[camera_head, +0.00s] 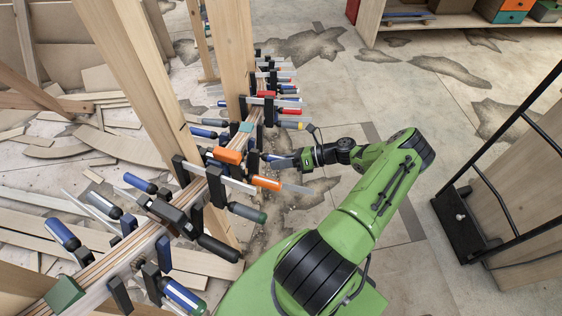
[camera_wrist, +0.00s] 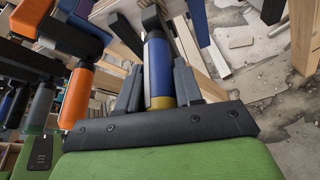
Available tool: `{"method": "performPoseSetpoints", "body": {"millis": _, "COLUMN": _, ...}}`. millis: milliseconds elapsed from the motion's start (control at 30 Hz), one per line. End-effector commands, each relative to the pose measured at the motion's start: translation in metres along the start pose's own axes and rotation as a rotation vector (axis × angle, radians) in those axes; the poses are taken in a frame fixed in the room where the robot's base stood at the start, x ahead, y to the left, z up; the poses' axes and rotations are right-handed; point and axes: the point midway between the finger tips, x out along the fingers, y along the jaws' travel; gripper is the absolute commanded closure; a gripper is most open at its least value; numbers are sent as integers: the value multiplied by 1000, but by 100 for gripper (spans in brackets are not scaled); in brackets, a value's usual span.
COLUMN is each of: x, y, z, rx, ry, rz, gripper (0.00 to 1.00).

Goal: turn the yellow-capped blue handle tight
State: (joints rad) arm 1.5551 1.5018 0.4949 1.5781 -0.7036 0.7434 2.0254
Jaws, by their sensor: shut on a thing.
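The yellow-capped blue handle (camera_wrist: 159,72) stands upright in the middle of the wrist view. Its yellow cap (camera_wrist: 162,102) is at the near end, close to my palm. My gripper (camera_wrist: 159,85) has one dark finger on each side of the handle and is shut on it. In the head view my gripper (camera_head: 287,161) reaches in from the right to the row of clamps on the curved stringer (camera_head: 215,180). There the handle is too small and crowded to make out surely.
An orange-handled clamp (camera_wrist: 76,98) is left of my gripper in the wrist view. In the head view, several clamps line the stringer, and a wooden post (camera_head: 135,85) rises beside it. A black-framed cart (camera_head: 480,215) stands at right. Open floor lies behind my arm.

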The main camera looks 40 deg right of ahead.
Motion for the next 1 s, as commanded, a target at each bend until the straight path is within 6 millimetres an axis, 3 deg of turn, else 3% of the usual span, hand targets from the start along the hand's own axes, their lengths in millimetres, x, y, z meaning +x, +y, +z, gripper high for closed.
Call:
{"method": "performPoseSetpoints", "body": {"millis": 467, "x": 0, "y": 0, "z": -1, "rx": 19, "ry": 1, "rz": 5, "gripper": 95}}
{"method": "performPoseSetpoints", "body": {"millis": 500, "x": 0, "y": 0, "z": -1, "rx": 19, "ry": 1, "rz": 5, "gripper": 63}}
{"method": "performPoseSetpoints", "body": {"millis": 633, "x": 0, "y": 0, "z": -1, "rx": 17, "ry": 0, "rz": 5, "gripper": 44}}
{"method": "performPoseSetpoints", "body": {"millis": 900, "x": -1, "y": 0, "z": 0, "rx": 15, "ry": 0, "rz": 5, "gripper": 44}}
{"method": "performPoseSetpoints", "body": {"millis": 1000, "x": -12, "y": -1, "z": 0, "rx": 15, "ry": -2, "rz": 2, "gripper": 44}}
